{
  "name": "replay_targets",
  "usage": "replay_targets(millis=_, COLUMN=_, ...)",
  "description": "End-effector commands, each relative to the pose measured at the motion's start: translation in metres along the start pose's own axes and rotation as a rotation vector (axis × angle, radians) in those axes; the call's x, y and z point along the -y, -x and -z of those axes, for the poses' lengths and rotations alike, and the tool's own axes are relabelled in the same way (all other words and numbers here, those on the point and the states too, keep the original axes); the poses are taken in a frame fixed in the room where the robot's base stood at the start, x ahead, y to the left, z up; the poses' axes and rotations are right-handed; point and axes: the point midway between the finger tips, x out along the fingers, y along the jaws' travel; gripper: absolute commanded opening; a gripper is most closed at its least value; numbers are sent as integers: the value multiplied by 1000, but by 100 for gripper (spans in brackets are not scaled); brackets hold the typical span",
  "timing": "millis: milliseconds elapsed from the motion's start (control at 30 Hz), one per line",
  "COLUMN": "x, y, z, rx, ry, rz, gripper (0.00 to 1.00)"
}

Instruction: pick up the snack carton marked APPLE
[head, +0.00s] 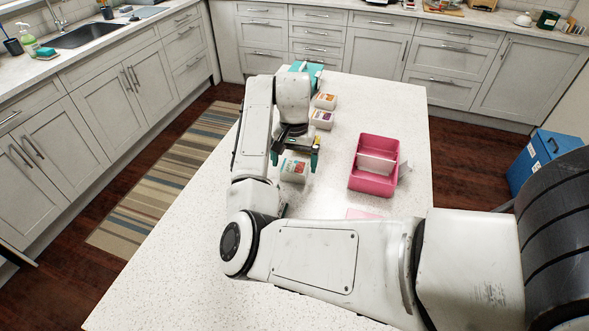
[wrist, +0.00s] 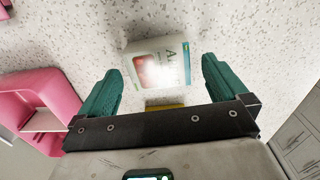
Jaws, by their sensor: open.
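A small white carton (head: 293,170) with a coloured label stands on the counter under my gripper (head: 295,157). In the wrist view the carton (wrist: 157,64) shows a red picture, a green edge and large letters beginning with "A"; glare keeps me from reading the whole word. My gripper (wrist: 161,68) is open, with its teal fingers apart on either side of the carton in the picture. I see no clear contact between fingers and carton. Two more white cartons, a nearer one (head: 321,119) and a farther one (head: 325,101), stand beyond; their words are too small to read.
A pink divided bin (head: 375,185) stands on the counter to the right of the carton. A flat pink piece (head: 362,213) shows partly behind my arm. A teal object (head: 308,68) stands at the far end. The counter's left front (head: 170,270) is clear.

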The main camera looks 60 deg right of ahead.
Motion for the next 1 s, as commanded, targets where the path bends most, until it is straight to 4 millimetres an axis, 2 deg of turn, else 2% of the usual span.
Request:
replay_targets(millis=200, x=0, y=-24, z=0, rx=1, ry=0, rz=-1, gripper=100)
replay_targets(millis=467, x=0, y=-27, z=0, rx=0, ry=0, rz=0, gripper=100)
replay_targets(millis=1000, x=0, y=-27, z=0, rx=-1, ry=0, rz=0, gripper=50)
